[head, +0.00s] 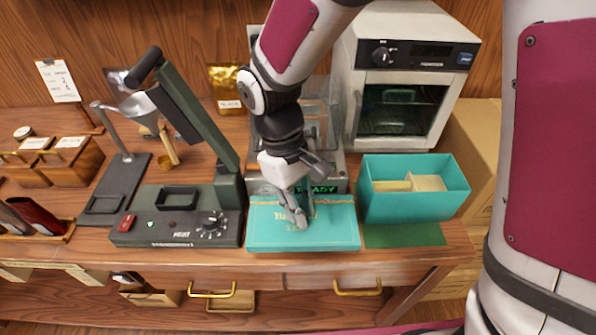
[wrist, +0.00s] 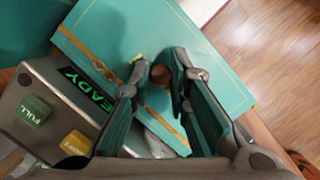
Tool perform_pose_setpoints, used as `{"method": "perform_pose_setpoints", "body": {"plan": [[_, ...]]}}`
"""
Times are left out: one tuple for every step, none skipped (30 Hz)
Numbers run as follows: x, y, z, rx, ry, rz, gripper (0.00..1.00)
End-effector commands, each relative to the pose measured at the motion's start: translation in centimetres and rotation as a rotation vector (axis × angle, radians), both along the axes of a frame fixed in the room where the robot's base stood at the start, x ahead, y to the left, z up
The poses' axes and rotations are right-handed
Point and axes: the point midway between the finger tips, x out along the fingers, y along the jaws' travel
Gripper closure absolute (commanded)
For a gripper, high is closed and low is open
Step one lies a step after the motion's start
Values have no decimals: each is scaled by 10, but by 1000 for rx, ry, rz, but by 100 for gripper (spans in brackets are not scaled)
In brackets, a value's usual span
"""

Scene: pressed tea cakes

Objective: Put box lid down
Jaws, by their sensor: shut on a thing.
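The teal box lid (head: 335,232), with gold lettering and a gold band, is at the front of the counter, in front of the machine with the green READY display. It fills the upper middle of the wrist view (wrist: 125,32). My gripper (head: 300,216) points down over the lid's middle. In the wrist view its fingertips (wrist: 161,76) are shut on the small brown round knob (wrist: 160,74) of the lid. I cannot tell whether the lid rests on the counter or hangs slightly above it. The open teal box (head: 411,208) stands to the right with pale pieces inside.
A dark green mat (head: 405,236) lies under the box's front. The READY machine (head: 334,186) is directly behind the lid. A dark heat sealer (head: 178,228) stands close on the left. A white oven (head: 410,60) is at the back right. The counter's front edge is near.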

Motion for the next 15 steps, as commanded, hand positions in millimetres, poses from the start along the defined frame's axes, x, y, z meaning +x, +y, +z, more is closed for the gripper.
{"method": "perform_pose_setpoints", "body": {"plan": [[0,0,-3,-1,2,1,100],[0,0,-5,-1,2,1,100],[0,0,-8,-1,2,1,100],[0,0,-11,-1,2,1,100],[-1,0,-15,-2,2,1,100],[-1,0,-21,-2,3,2,100],[-1,0,-26,-2,3,2,100],[0,0,-30,-3,3,1,100],[0,0,-35,-2,2,1,100],[0,0,-38,-2,2,1,100],[0,0,-40,-2,2,0,100],[0,0,-42,-1,1,0,100],[0,0,-43,0,0,0,100],[0,0,-44,-1,-1,0,100],[0,0,-44,0,-1,0,100]]}}
